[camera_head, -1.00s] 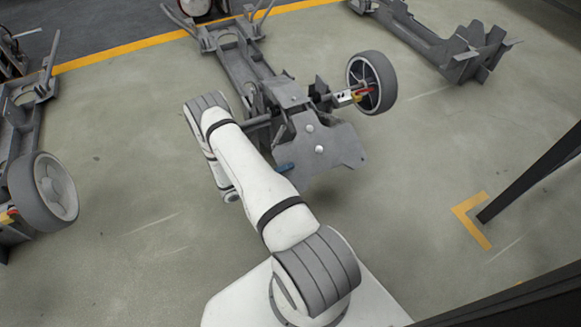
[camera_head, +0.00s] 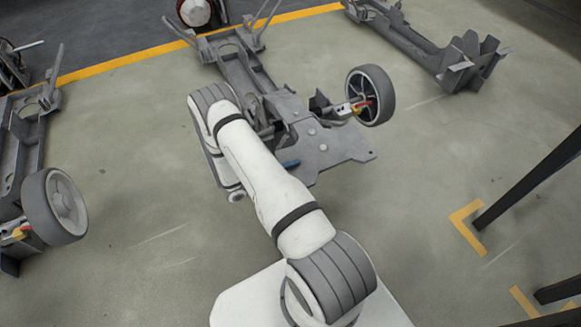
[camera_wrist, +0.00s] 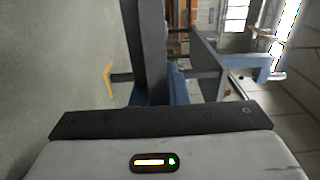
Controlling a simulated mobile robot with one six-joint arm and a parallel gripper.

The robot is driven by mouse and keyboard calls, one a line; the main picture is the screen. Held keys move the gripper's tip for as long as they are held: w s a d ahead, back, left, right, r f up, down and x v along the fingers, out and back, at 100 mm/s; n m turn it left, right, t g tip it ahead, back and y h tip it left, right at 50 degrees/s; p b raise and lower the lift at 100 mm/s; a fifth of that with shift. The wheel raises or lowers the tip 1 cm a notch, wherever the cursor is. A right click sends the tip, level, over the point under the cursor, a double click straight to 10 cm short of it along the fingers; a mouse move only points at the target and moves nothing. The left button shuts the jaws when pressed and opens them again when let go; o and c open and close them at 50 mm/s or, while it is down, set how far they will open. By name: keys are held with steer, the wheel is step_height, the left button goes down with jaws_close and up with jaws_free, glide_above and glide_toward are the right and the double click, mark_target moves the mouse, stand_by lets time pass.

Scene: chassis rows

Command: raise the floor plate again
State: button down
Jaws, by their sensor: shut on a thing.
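The floor plate (camera_head: 340,149) is a flat grey sheet with round bolt heads at the near end of the middle chassis (camera_head: 243,68). It looks roughly level with the frame, its near edge hanging over the floor. My gripper reaches the plate's left near side. In the wrist view, my gripper (camera_wrist: 157,88) is shut on the plate, seen edge-on as a dark upright strip (camera_wrist: 152,40) between blue fingers. The exact contact is partly hidden by the gripper body.
A wheel (camera_head: 370,96) sits on the chassis's right. Other chassis stand at left (camera_head: 22,150) and upper right (camera_head: 425,50); the left one has a wheel (camera_head: 55,206). A dark post (camera_head: 520,185) rises at right near a yellow floor mark (camera_head: 464,224). Floor between is clear.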

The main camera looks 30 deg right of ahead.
steer(key=shift+w+a+r, duration=0.2)
steer(key=shift+a, duration=0.15)
steer(key=c, duration=1.8)
jaws_free()
steer(key=o, duration=0.4)
steer(key=shift+s+d, duration=0.1)
steer(key=shift+c, duration=0.2)
steer(key=a+p, duration=0.1)
steer(key=a, duration=0.6)
steer(key=shift+w+a, duration=0.25)
steer(key=shift+a, duration=0.15)
